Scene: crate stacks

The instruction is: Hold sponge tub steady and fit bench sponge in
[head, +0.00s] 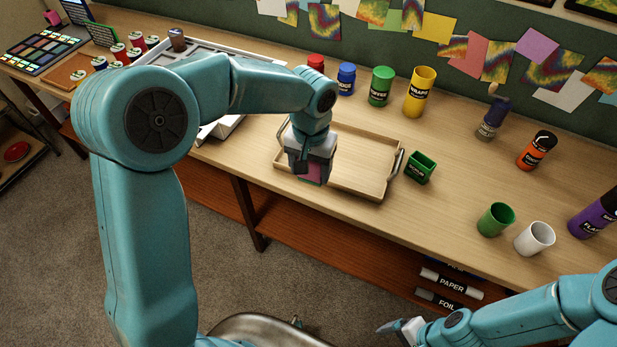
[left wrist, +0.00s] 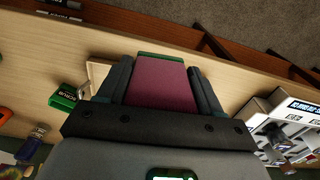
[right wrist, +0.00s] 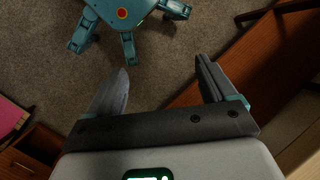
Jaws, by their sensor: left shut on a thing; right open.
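My left gripper (head: 312,168) is shut on the bench sponge (head: 314,174), a pink block with a green layer. It holds the sponge over the front left part of the wooden tray. The sponge fills the space between the fingers in the left wrist view (left wrist: 160,88). My right gripper (right wrist: 160,88) is open and empty, low in front of the bench over the carpet.
The wooden tray (head: 372,188) has raised metal handles, one close to the tub. Green (head: 495,220) and white (head: 534,239) cups stand to the right. Several coloured jars, including a yellow one (head: 420,92), line the back.

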